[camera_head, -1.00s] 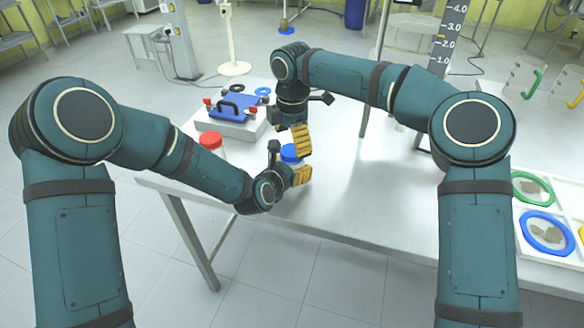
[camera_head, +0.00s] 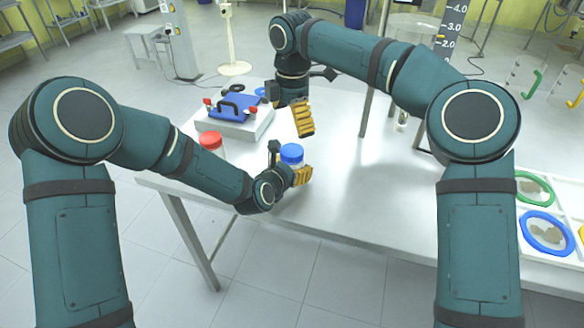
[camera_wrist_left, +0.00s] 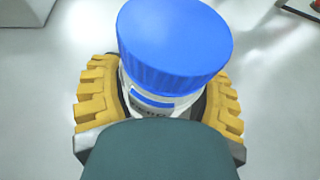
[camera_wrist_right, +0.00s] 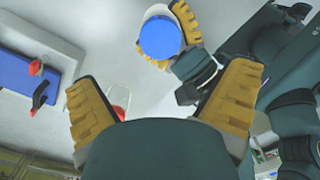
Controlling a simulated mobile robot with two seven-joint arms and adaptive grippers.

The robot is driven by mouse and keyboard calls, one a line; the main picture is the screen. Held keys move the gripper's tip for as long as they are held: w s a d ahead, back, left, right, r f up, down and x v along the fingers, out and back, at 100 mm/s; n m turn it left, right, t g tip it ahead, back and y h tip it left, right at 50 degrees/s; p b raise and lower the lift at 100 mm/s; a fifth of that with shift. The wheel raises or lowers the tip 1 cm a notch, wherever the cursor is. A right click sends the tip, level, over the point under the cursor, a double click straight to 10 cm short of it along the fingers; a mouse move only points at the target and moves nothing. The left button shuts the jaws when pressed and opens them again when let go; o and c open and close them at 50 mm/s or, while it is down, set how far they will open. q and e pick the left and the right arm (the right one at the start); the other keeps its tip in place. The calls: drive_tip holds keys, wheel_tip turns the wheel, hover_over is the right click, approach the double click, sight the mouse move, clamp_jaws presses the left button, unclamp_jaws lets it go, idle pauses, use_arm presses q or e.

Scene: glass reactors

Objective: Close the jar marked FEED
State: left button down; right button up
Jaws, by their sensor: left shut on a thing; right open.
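A jar with a blue lid (camera_head: 291,152) stands on the table, and my left gripper (camera_head: 290,170) is shut around its body. In the left wrist view the blue lid (camera_wrist_left: 175,40) sits on the jar's top, and yellow fingers grip both sides. A label on the jar is mostly hidden, so I cannot read its full word. My right gripper (camera_head: 303,118) is open and empty, above and behind the lid, apart from it. In the right wrist view the blue lid (camera_wrist_right: 160,38) lies beyond the open fingers (camera_wrist_right: 165,105).
A jar with a red lid (camera_head: 211,141) stands to the left. Behind it, a blue device with a black handle (camera_head: 236,106) rests on a white block (camera_head: 232,126). The table (camera_head: 380,190) is clear to the right. A tray with colored rings (camera_head: 545,230) is at far right.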

wheel_tip(320, 180, up, 8)
drive_tip(key=shift+f, duration=0.25)
use_arm(q)
unclamp_jaws()
drive_tip(key=v, duration=1.2)
drive_tip(key=shift+f, duration=0.1)
